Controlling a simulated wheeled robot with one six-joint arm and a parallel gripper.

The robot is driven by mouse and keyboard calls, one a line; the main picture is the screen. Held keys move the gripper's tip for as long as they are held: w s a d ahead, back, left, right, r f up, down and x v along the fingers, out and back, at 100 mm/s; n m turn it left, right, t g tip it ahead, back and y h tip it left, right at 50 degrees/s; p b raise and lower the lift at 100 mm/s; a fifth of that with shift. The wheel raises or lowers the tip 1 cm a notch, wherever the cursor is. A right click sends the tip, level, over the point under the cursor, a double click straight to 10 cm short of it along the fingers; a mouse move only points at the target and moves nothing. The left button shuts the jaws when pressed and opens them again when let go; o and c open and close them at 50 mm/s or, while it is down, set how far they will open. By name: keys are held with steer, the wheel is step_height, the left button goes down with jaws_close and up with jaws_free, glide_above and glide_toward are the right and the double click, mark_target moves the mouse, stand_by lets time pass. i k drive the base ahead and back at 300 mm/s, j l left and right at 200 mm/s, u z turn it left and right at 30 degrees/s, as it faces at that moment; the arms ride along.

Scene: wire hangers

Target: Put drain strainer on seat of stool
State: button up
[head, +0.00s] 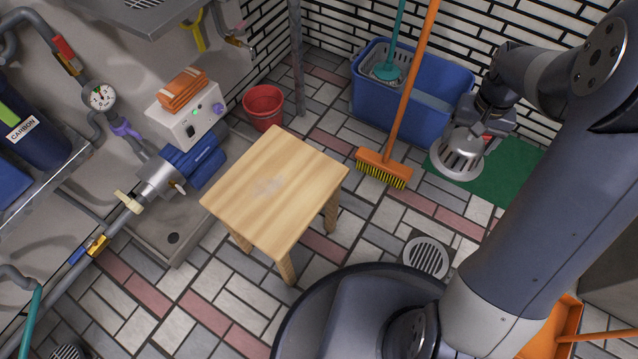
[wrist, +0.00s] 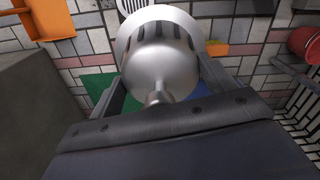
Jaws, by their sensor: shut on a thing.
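The drain strainer (head: 460,151) is a silvery metal basket with slots and a wide pale rim. My gripper (head: 486,128) is shut on it and holds it up at the right of the head view, over the green mat. The strainer (wrist: 160,55) fills the upper middle of the wrist view, with its knob end toward my gripper (wrist: 158,95) between the two fingers. The wooden stool (head: 275,190) stands upright left of centre in the head view. Its square seat is bare apart from a pale worn patch. The strainer is well apart from the seat.
A red bucket (head: 264,106) is behind the stool. A blue pump (head: 194,160) is left of it. A floor drain (head: 426,257) lies right of the stool.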

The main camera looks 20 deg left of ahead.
mark_target(275, 183)
steer(key=u, duration=1.6)
steer(key=l+u, duration=0.1)
steer(key=u, duration=0.4)
steer(key=i+l+u, duration=0.1)
steer(key=u, duration=0.35)
steer(key=l+u, duration=0.2)
steer(key=u, duration=0.3)
steer(key=k+l+u, duration=0.1)
steer(key=l, duration=0.6)
